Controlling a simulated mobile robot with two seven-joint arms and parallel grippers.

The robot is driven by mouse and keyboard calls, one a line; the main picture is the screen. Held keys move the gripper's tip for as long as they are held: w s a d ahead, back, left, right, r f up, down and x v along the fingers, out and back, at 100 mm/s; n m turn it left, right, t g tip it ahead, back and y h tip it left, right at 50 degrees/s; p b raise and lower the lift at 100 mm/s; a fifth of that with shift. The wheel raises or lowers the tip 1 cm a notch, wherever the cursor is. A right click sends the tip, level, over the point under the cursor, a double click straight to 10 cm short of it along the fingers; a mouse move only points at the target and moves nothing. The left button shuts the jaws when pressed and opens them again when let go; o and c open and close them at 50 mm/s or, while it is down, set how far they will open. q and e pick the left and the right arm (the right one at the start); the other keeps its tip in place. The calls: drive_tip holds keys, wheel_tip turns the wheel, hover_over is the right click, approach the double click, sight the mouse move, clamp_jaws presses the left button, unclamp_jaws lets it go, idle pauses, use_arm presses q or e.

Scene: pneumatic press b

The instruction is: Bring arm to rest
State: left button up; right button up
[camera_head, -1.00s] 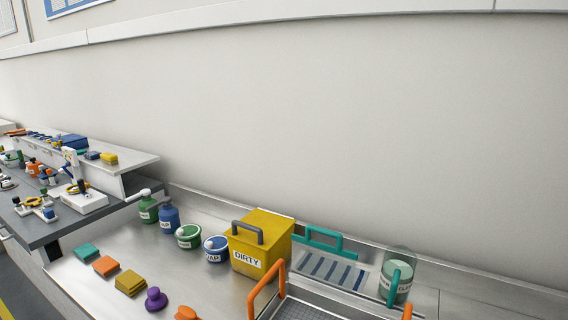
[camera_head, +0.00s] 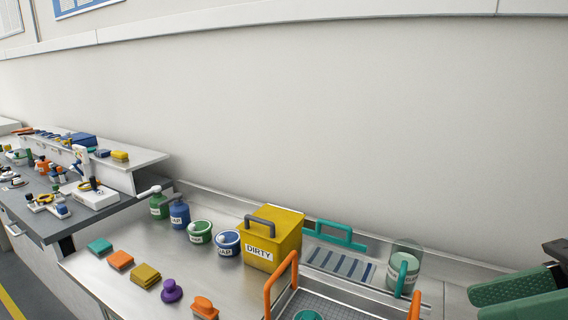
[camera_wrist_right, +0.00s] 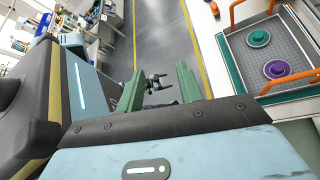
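My right gripper (camera_head: 492,302) comes in at the right edge of the head view, above the right end of the steel counter. Its two green fingers are apart with a gap between them. In the right wrist view the gripper (camera_wrist_right: 158,78) is open over the floor. Nothing is held between the fingers; a small dark object, not clear to me, shows beyond them. My left gripper is not in view.
An orange-handled tray (camera_wrist_right: 290,45) with a teal and a purple knob is right of the right gripper. The counter also holds a yellow DIRTY box (camera_head: 272,240), a teal-handled rack (camera_head: 340,264), a glass jar (camera_head: 404,268), bottles and coloured sponges.

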drive_tip(key=w+d+f+m+t+y, duration=0.3)
drive_tip(key=w+d+m+t, duration=0.2)
drive_tip(key=w+m+t, duration=0.95)
drive_tip(key=s+d+f+m+h, duration=0.1)
drive_tip(key=d+f+m+h, duration=0.3)
drive_tip(key=f+m+h, duration=0.45)
drive_tip(key=s+d+f+m+h, duration=0.2)
drive_tip(key=d+f+m+h, duration=0.3)
drive_tip(key=f+m, duration=0.55)
drive_tip(key=s+a+f+m+g+h, duration=0.15)
drive_tip(key=s+f+m+g, duration=0.3)
drive_tip(key=f, duration=0.45)
drive_tip(key=s+f+m+g+h, duration=0.2)
drive_tip(key=s+f+m+g, duration=0.15)
drive_tip(key=s+f, duration=0.35)
drive_tip(key=s+a+f+m+g+y, duration=0.1)
drive_tip(key=s+a+f+g, duration=0.35)
drive_tip(key=s, duration=0.35)
drive_tip(key=s+a+f+m+g+y, duration=0.2)
drive_tip(key=s+a+f+g, duration=0.25)
drive_tip(key=s, duration=0.45)
drive_tip(key=w+a+f+t+y, duration=0.1)
drive_tip(key=w+a+f+t, duration=0.1)
drive_tip(key=w+f+t, duration=0.4)
drive_tip(key=shift+w+a+f+t, duration=0.35)
drive_tip(key=shift+f+t, duration=0.6)
drive_tip(key=shift+f, duration=1.1)
drive_tip(key=shift+n, duration=0.25)
drive_tip(key=shift+c, duration=0.5)
